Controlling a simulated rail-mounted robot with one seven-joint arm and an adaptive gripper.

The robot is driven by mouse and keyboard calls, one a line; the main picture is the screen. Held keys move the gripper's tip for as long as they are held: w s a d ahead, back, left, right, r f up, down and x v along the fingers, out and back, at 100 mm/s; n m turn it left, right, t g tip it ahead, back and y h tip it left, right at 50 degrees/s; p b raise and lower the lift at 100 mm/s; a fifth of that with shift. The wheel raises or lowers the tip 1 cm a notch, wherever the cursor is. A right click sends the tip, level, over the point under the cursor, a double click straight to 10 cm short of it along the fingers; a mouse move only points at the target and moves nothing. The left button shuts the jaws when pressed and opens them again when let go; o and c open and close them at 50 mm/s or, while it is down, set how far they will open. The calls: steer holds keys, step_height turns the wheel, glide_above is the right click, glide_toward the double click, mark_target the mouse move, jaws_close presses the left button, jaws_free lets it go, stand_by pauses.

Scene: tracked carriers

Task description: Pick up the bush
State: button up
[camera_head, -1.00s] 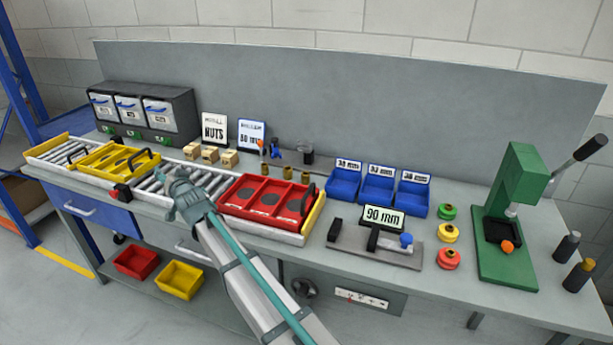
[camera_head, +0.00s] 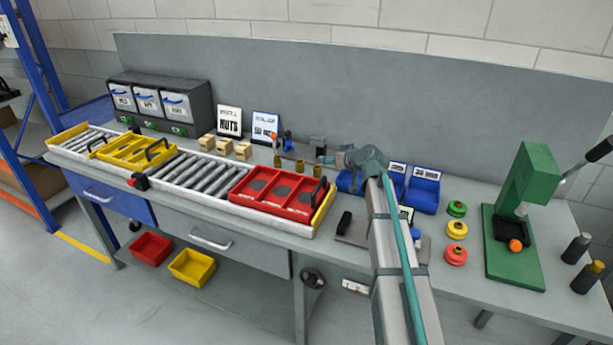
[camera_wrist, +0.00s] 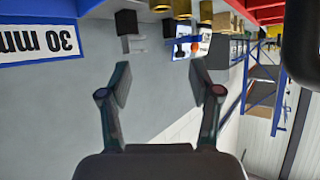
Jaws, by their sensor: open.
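Several small brass bushes stand on the bench; in the head view one bush (camera_head: 301,165) is left of my gripper (camera_head: 328,160), behind the red tray. In the wrist view brass bushes (camera_wrist: 181,8) show at the top edge, partly cut off. My gripper (camera_wrist: 162,82) is open and empty, its fingers spread apart, with the bushes beyond its fingertips. My arm hides part of the blue bins in the head view.
A dark block with a grey fork (camera_wrist: 131,35) is near the fingertips in the wrist view. The red tray (camera_head: 250,203) lies on the roller conveyor (camera_head: 190,173). A blue bin (camera_head: 424,192) and green press (camera_head: 530,190) stand to the right.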

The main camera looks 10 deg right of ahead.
mark_target(319, 168)
steer(key=f, duration=0.1)
steer(key=s+d+f+n+g, duration=0.1)
steer(key=f, duration=0.1)
steer(key=shift+s+d+n+y, duration=0.1)
steer(key=shift+s+n+y, duration=0.1)
steer(key=shift+n+y, duration=0.1)
steer(key=p+x, duration=0.1)
steer(key=x, duration=0.3)
steer(key=shift+w, duration=0.2)
steer(key=shift+p+x, duration=1.1)
steer(key=shift+x, duration=1.95)
steer(key=shift+s, duration=0.15)
jaws_close()
